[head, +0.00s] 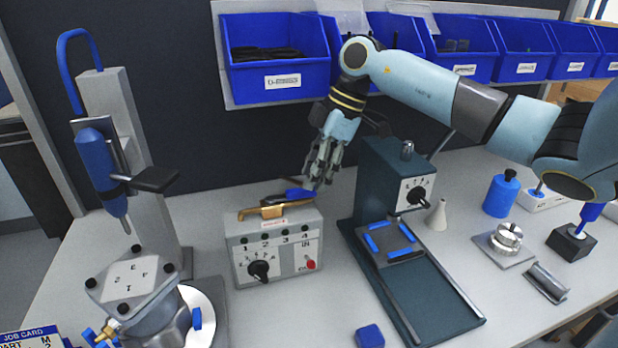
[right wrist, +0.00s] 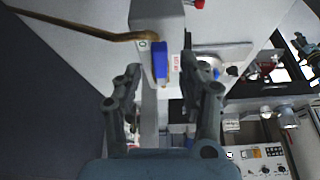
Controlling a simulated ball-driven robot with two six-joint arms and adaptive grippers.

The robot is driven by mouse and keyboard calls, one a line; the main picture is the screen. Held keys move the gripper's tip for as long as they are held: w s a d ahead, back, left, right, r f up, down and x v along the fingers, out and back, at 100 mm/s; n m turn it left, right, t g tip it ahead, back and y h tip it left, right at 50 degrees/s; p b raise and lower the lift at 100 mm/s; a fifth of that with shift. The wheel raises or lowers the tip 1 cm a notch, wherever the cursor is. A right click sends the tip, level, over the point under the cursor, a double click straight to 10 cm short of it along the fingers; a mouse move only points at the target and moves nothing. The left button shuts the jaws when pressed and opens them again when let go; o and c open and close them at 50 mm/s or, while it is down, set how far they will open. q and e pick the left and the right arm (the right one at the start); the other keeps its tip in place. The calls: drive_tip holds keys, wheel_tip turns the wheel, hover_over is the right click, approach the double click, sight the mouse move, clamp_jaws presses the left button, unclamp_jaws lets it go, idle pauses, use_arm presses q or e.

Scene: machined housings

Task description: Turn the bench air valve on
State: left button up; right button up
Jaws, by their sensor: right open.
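The bench air valve shows as a blue lever handle (head: 299,195) on a brass body (head: 262,211), at the top back of a grey control box (head: 240,250). In the right wrist view the blue handle (right wrist: 160,62) lies between and beyond my open fingertips, and a brass pipe (right wrist: 85,34) runs off to the left. My right gripper (head: 318,180) points down just above the handle's right end in the head view. Its open fingers (right wrist: 162,75) have nothing between them that I can see held. Whether a finger touches the handle I cannot tell. My left gripper is out of view.
A dark green press (head: 380,165) stands close to the right of the box. A blue screwdriver on a stand (head: 97,160) and a machined housing (head: 130,280) are at the left. Blue bins (head: 275,75) hang behind. A blue block (head: 369,336) lies in front.

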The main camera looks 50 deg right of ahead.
sight(291, 195)
drive_tip(key=shift+w+a+f, duration=0.2)
drive_tip(key=shift+f, duration=0.45)
drive_tip(key=shift+w+a+f, duration=0.1)
drive_tip(key=shift+a+f, duration=0.15)
drive_tip(key=shift+f, duration=0.35)
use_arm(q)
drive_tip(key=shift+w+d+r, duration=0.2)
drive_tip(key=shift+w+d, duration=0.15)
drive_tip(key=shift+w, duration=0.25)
use_arm(e)
clamp_jaws()
